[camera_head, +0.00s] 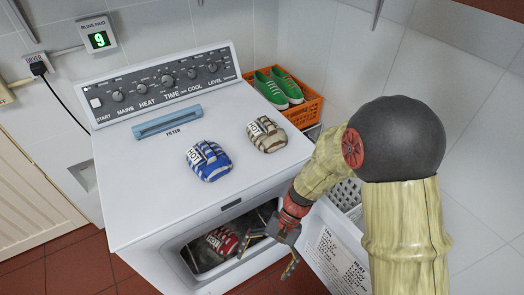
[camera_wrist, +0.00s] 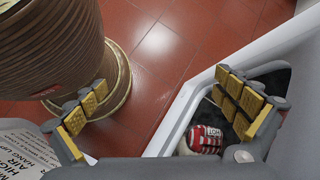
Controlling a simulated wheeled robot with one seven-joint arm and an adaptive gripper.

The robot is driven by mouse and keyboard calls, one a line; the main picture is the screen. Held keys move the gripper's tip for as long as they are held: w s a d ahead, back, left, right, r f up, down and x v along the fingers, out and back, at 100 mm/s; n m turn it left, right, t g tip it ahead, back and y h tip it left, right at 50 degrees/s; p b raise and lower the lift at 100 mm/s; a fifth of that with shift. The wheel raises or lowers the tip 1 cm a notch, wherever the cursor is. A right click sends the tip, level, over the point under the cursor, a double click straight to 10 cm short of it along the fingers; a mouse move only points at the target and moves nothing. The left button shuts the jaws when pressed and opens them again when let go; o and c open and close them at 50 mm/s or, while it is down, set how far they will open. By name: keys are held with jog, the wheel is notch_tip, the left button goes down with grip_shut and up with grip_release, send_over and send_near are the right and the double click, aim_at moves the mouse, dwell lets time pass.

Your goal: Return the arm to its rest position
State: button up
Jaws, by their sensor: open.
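My gripper (camera_head: 273,246) is at the front of the dryer, by the right part of its door opening. Its fingers are spread wide with nothing between them. The fingers also show in the wrist view (camera_wrist: 160,103), with yellow pads facing each other over the red floor. My arm comes in from the right, over the open dryer door. A red and white striped bundle (camera_head: 222,241) lies inside the dark drum, left of the gripper. It also shows in the wrist view (camera_wrist: 205,138), beyond the right finger and apart from it.
The white dryer (camera_head: 130,205) has its door (camera_head: 335,255) open to the right. On its top lie a blue striped bundle (camera_head: 208,161) and a brown striped bundle (camera_head: 267,135), both with HOT tags. An orange crate (camera_head: 306,112) with green shoes (camera_head: 284,88) stands behind right. Red floor is clear in front.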

jog(key=d+r+n+t+h, duration=0.1)
jog(key=d+r+t, duration=0.3)
jog(key=r, duration=0.6)
jog(key=s+d+r+n+t+h+p, duration=0.1)
jog(key=d+r+t+h, duration=0.1)
jog(key=d+r, duration=0.6)
jog(key=d+r+n+t+h, duration=0.2)
jog(key=d+r+t, duration=0.3)
jog(key=r, duration=0.8)
jog(key=shift+s+d+t+p, duration=0.15)
jog(key=shift+d+t+p, duration=0.2)
jog(key=shift+d, duration=0.6)
jog(key=shift+c, duration=1.2)
